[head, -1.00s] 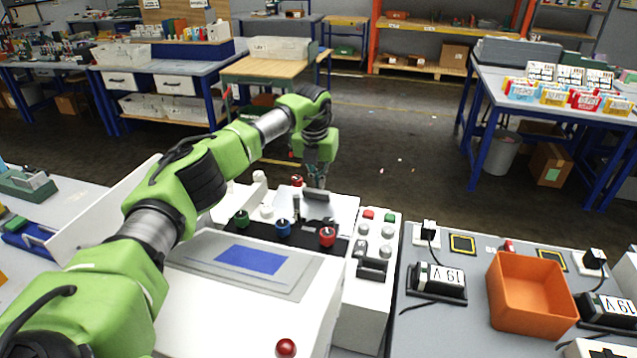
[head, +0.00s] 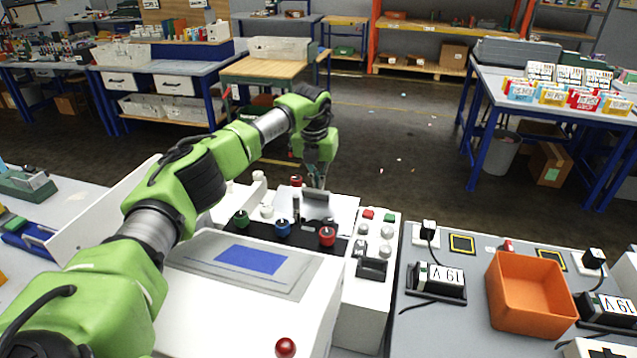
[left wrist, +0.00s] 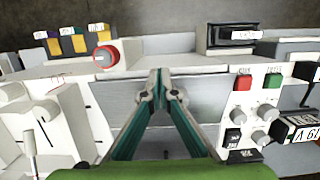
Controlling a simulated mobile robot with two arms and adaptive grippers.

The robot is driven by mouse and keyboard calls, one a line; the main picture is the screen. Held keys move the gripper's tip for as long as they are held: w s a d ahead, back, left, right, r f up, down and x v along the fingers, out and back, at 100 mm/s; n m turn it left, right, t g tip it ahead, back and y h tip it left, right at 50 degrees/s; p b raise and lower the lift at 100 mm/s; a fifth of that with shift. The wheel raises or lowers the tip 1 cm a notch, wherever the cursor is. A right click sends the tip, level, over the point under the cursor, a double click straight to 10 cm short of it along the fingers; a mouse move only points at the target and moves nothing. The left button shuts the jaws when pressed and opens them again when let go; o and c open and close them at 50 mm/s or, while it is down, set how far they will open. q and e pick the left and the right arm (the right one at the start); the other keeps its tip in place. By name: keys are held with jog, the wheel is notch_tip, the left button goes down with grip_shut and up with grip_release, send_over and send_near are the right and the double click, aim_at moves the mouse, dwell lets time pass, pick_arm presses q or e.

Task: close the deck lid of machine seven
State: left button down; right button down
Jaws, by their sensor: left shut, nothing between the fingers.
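A white machine (head: 215,318) with a grey panel and blue rectangle stands before me, partly behind my left arm. Its number is not readable. Its dark deck (head: 262,229) carries several coloured knobs. A grey tab or handle (head: 316,206) stands at the deck's far side; I cannot tell if it belongs to the lid. A white upright panel (head: 103,212) slants along the left side. My left gripper (head: 317,186) is shut and empty, pointing down just behind the grey tab. In the left wrist view its fingertips (left wrist: 160,74) meet over a grey surface; contact is unclear.
A control strip (head: 350,305) with buttons and knobs borders the deck on the right. An orange bin (head: 530,297) and black adapters (head: 437,281) occupy the right bench. A blue tray (head: 30,238) lies at the left. The floor behind the machine is open.

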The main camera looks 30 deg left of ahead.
pick_arm(q)
jog(key=shift+r, duration=0.1)
jog(key=a+v, duration=0.1)
jog(key=v, duration=1.1)
jog(key=m+t+b, duration=0.2)
jog(key=m+b, duration=0.2)
jog(key=m, duration=1.4)
send_near(315, 192)
jog(key=shift+y, duration=0.3)
jog(key=p+x, duration=0.1)
jog(key=x, duration=0.1)
jog(key=p+x, duration=0.3)
jog(key=x, duration=0.2)
jog(key=shift+d, duration=0.25)
jog(key=shift+w, duration=0.1)
